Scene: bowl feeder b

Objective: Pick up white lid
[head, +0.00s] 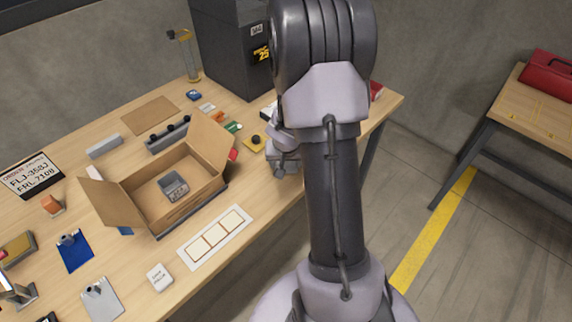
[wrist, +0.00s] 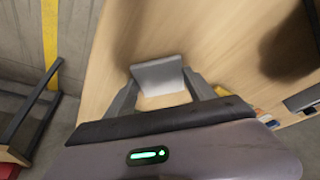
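A pale grey-white flat piece, which looks like the white lid (wrist: 157,73), shows in the wrist view over the wooden table. It sits at the tips of my gripper (wrist: 160,78), with one finger close to each side edge. The fingers are apart, with bare wood showing between them nearer the palm. I cannot tell whether they press on the piece or only stand around it. In the head view my gripper (head: 281,166) is low over the table near its front edge, partly behind my arm, and the lid cannot be made out there.
An open cardboard box (head: 150,217) with a grey part inside stands left of my gripper. A white three-square strip (head: 215,237) lies near the front edge. A dark cabinet (head: 228,50) stands behind. A second table (head: 545,110) is at the right, beyond floor.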

